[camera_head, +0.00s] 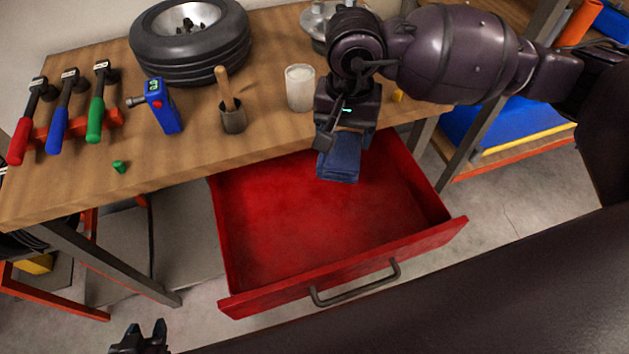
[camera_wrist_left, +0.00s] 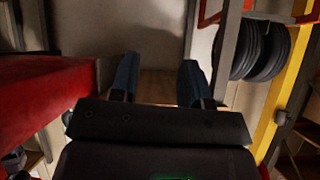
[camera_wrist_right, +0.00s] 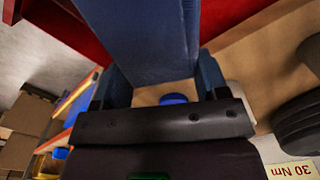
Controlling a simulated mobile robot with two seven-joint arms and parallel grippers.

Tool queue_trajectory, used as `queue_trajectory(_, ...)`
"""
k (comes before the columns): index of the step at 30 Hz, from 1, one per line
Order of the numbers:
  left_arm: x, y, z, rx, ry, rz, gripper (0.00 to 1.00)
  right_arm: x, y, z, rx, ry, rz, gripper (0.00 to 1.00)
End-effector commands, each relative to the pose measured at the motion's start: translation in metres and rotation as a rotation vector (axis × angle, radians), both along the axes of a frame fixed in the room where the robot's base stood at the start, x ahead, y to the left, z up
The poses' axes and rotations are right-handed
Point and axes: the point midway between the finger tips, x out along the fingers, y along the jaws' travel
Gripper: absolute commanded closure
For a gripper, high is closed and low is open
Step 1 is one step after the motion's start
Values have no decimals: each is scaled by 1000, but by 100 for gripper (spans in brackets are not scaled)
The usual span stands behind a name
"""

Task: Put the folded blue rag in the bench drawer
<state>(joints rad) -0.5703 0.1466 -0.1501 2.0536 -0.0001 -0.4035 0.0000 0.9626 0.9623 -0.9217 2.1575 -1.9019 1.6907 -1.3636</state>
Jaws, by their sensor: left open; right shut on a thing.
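The folded blue rag (camera_head: 339,160) is held in my right gripper (camera_head: 345,138), above the back part of the open red bench drawer (camera_head: 290,215). In the right wrist view the rag (camera_wrist_right: 140,40) fills the space between the fingers and hangs out beyond them. The drawer is pulled out from under the bench and its inside looks empty. My left gripper (camera_head: 140,340) is low at the bottom edge of the head view, in front of and left of the drawer. Its fingers (camera_wrist_left: 158,85) are apart with nothing between them in the left wrist view.
The wooden bench top (camera_head: 190,130) holds a wheel (camera_head: 190,50), several hammer-like tools (camera_head: 60,120), a blue device (camera_head: 162,105), a cup with a wooden-handled brush (camera_head: 232,115) and a white cup (camera_head: 300,88). The grey drawer handle (camera_head: 355,295) sticks out in front.

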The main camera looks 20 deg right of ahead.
Motion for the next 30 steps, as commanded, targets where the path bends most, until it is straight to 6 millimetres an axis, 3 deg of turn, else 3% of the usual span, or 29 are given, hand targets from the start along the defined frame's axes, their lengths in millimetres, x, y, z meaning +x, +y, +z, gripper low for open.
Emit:
queue_trajectory(6, 5, -2, 2, -1, -11, -5, 57, -3, 10, 3, 2, -1, -202, 55)
queue_trajectory(11, 8, -2, 1, -1, -14, -8, 57, -4, 12, -1, 2, 1, -255, 55)
queue_trajectory(30, 2, -3, -17, 1, 13, -12, 57, -4, 12, -127, 2, 3, -257, 55)
